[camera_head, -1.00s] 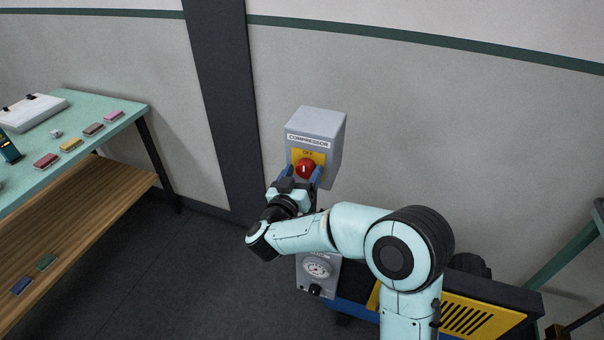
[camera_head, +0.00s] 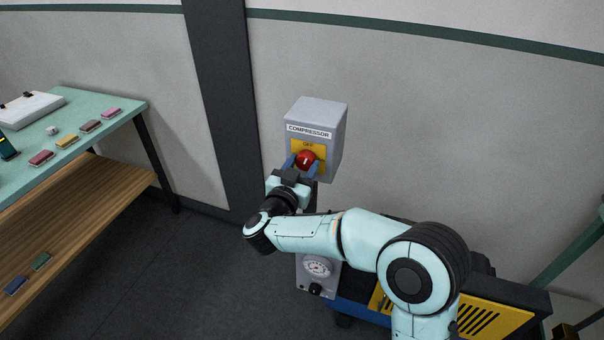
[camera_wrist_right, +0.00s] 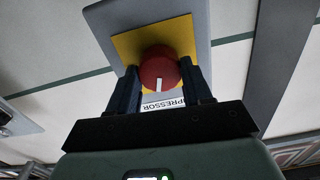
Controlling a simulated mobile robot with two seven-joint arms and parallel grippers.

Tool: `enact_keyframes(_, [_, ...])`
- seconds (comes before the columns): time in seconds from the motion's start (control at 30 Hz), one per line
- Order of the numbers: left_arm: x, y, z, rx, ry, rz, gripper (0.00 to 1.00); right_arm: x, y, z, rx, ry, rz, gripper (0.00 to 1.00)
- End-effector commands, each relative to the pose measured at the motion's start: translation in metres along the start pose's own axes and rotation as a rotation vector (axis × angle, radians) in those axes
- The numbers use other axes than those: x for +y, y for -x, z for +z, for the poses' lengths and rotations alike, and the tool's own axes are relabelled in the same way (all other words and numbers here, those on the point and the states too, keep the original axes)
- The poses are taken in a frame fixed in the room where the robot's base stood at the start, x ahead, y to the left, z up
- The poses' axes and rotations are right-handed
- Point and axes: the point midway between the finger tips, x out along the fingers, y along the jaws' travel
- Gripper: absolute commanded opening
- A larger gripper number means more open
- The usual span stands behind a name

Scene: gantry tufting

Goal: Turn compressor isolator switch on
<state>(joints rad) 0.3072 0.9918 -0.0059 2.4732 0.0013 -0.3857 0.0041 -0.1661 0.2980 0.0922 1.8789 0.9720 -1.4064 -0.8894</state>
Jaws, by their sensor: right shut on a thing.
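The compressor isolator is a grey wall box (camera_head: 333,139) with a white COMPRESSOR label and a yellow plate (camera_head: 301,147) on its front. The word OFF shows on the plate above a round red knob (camera_head: 305,160). My right gripper (camera_head: 304,167) is at the box front, its blue fingers shut on the sides of the red knob. In the right wrist view the red knob (camera_wrist_right: 159,72) sits between the two fingers (camera_wrist_right: 160,85), with its white mark toward the gripper. In the head view the white mark is near upright. My left gripper is out of view.
Below the box stand a grey gauge panel (camera_head: 317,267) and a blue and yellow machine (camera_head: 490,321), partly behind my right arm. At the left, a green-topped table (camera_head: 100,97) holds small coloured blocks. A dark pillar (camera_head: 225,100) stands left of the box.

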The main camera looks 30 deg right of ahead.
Motion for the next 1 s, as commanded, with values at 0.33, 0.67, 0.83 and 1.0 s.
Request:
enact_keyframes(0.33, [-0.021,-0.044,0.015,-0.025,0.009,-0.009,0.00,0.001,0.001,0.003,0.003,-0.335,-0.001,0.19])
enact_keyframes(0.67, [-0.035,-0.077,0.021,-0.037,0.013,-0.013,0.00,0.002,0.000,0.002,0.003,-0.649,-0.001,0.19])
enact_keyframes(0.83, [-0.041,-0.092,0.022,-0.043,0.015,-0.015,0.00,0.002,0.000,0.003,0.003,-0.809,0.000,0.19])
enact_keyframes(1.0, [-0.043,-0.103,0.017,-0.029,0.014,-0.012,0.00,0.002,0.000,0.002,0.003,-0.956,-0.001,0.19])
